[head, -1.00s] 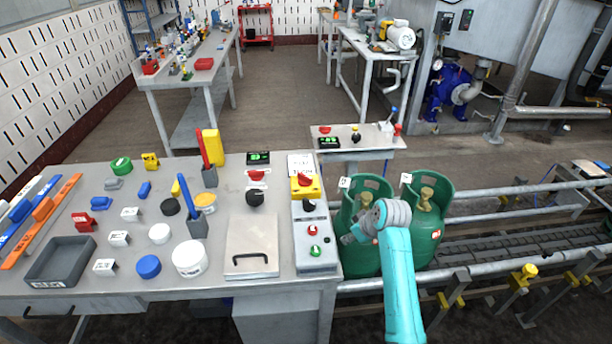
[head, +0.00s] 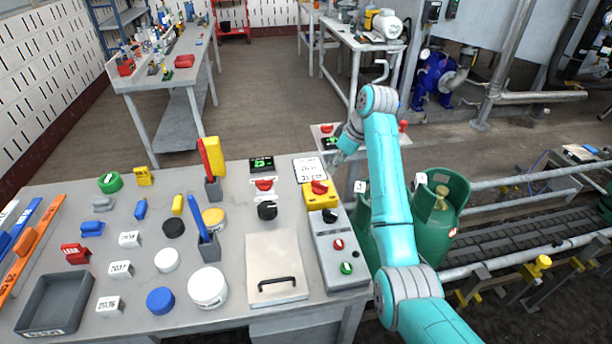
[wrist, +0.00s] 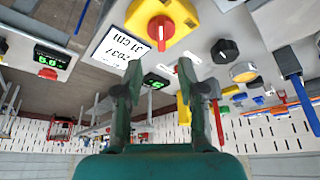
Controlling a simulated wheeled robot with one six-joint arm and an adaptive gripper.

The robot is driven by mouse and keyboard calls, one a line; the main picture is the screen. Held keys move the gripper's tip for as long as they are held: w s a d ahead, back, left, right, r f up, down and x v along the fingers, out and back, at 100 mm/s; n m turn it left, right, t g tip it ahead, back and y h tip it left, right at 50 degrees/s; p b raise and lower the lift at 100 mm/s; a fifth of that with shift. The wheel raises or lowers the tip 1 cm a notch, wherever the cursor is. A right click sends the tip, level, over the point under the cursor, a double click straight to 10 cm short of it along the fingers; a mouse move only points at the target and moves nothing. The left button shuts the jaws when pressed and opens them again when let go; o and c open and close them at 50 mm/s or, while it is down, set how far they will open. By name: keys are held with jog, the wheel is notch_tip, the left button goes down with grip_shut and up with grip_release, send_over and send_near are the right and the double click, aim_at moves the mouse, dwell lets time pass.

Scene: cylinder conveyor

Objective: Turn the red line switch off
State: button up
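A red rotary switch (head: 319,187) sits on a yellow housing (head: 321,201) at the far end of the grey control panel; it also shows large at the top of the wrist view (wrist: 160,29). A second red knob (head: 264,184) is on the table below a green display (head: 261,163). Which one is the red line switch, I cannot tell from any label. My gripper (wrist: 165,90) is open and empty, its two fingers apart, and not touching a switch. In the head view it is small and partly hidden by the arm, beyond the yellow housing.
The grey panel also carries a black knob (head: 330,215), a red knob (head: 338,244) and a green knob (head: 346,268). A white label card (head: 309,170) lies behind the yellow housing. Green cylinders (head: 440,215) stand on the conveyor to the right. A smaller table is behind.

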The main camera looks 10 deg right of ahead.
aim_at(321, 183)
jog(key=x, duration=1.1)
jog(key=shift+w+a+r, duration=0.15)
jog(key=shift+a, duration=0.1)
grip_shut()
